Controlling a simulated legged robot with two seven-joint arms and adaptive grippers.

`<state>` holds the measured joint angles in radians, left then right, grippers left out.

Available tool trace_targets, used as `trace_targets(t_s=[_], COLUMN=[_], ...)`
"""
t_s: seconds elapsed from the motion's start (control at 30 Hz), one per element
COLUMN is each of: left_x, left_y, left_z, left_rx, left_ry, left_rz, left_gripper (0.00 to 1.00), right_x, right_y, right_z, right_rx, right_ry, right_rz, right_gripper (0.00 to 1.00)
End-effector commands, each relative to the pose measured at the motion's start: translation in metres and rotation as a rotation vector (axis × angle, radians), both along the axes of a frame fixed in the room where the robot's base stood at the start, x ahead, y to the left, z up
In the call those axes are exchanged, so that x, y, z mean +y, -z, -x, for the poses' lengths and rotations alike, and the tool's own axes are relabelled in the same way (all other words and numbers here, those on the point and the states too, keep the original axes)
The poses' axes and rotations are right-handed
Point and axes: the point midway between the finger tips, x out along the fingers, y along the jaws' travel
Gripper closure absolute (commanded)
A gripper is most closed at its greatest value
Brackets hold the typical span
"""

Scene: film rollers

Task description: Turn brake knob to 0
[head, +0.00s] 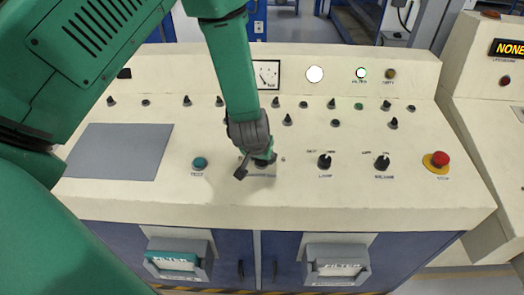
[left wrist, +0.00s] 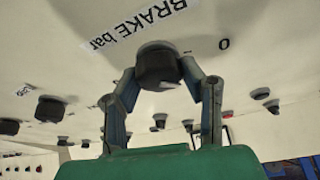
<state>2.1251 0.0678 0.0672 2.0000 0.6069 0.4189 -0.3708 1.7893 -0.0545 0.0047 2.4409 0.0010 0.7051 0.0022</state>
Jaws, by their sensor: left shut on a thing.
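The brake knob (left wrist: 157,66) is a black round knob on the cream panel, seen close in the left wrist view. The printed label "BRAKE bar" (left wrist: 140,24) is beside it, and a "0" mark (left wrist: 223,44) is to its right with a small tick. My left gripper (head: 257,166) reaches down to the panel in the head view and mostly hides the knob there. In the left wrist view its two fingers are on either side of the knob, shut on it. My right gripper is not in view.
A teal button (head: 200,163) is left of the gripper. Two black knobs (head: 324,161) (head: 382,162) and a red stop button (head: 440,159) are to its right. Rows of small switches (head: 287,120) and a dial gauge (head: 265,75) lie behind. A grey plate (head: 118,151) is at left.

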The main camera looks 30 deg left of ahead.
Motion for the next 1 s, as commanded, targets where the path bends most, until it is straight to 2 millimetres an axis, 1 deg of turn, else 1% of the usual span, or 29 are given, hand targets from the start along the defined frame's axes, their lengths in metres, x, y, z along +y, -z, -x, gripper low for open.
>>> trace_targets(t_s=[0.03,0.1,0.3,0.5,0.7,1.0], left_x=[0.000,0.000,0.000,0.000,0.000,0.000], left_y=[-0.005,-0.005,-0.005,-0.004,-0.003,-0.002], left_z=[-0.002,-0.002,-0.003,-0.003,-0.003,-0.004], left_rx=[-0.008,-0.010,-0.019,-0.027,-0.029,-0.033], left_ry=[-0.038,-0.100,-0.254,-0.363,-0.425,-0.449], left_rz=[-0.001,0.005,0.020,0.030,0.037,0.039], left_gripper=[0.93,0.93,0.93,0.93,0.93,0.93], right_x=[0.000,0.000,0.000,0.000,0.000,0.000], right_y=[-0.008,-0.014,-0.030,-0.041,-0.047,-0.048], right_z=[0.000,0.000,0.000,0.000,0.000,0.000], right_rx=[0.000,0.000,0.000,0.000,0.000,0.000], right_ry=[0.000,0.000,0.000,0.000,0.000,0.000], right_rz=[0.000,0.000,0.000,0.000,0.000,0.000], right_gripper=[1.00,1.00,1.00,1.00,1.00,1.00])
